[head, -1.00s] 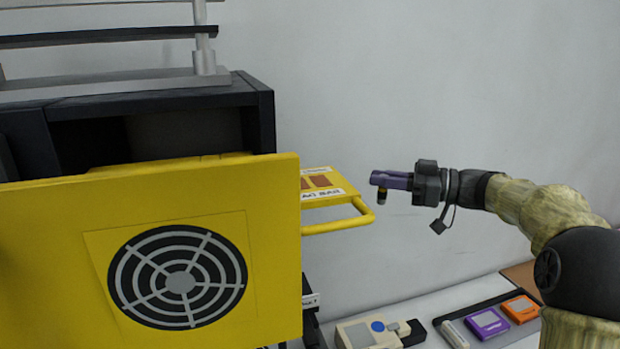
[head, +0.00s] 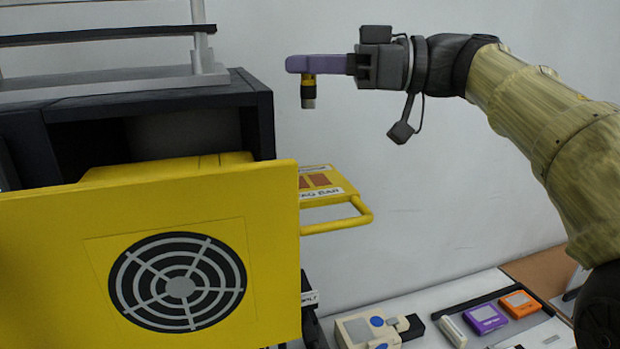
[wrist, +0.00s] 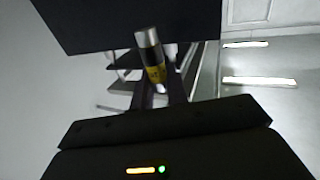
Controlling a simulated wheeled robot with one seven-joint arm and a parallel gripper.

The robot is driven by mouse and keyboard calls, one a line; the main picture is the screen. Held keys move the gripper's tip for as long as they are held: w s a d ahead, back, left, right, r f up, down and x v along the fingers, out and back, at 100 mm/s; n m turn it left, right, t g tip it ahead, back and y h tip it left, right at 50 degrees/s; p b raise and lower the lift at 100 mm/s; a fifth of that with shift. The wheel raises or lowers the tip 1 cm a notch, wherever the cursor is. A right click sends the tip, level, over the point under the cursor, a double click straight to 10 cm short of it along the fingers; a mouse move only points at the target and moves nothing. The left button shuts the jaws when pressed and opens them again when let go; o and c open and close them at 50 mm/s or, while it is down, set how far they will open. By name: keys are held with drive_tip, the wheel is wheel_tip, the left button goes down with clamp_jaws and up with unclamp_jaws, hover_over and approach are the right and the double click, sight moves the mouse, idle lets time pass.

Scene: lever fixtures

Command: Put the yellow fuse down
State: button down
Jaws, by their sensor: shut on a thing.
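The yellow fuse (head: 308,92) is a small cylinder with a yellow band, a dark band and a silver end. My gripper (head: 303,65) has purple fingers and is shut on the fuse, which hangs below the fingertips in the head view. The fuse is in the air, to the right of the dark cabinet's top corner and above the yellow tag bar. In the wrist view the fuse (wrist: 150,55) stands between the fingers, its silver end toward the top of the picture.
A dark cabinet (head: 258,110) with an open yellow vented door (head: 60,260) fills the left. A yellow tag bar (head: 335,226) with a handle juts out beside it. On the low bench are a beige device (head: 362,330), a purple box (head: 484,318) and an orange box (head: 520,304).

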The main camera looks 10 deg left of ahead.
sight(310, 108)
drive_tip(key=f, duration=0.5)
drive_tip(key=shift+s+f, duration=0.2)
drive_tip(key=shift+f, duration=0.25)
drive_tip(key=shift+f, duration=2.05)
drive_tip(key=shift+f, duration=0.25)
drive_tip(key=c, duration=1.4)
unclamp_jaws()
drive_tip(key=shift+w, duration=0.1)
drive_tip(key=shift+r, duration=0.1)
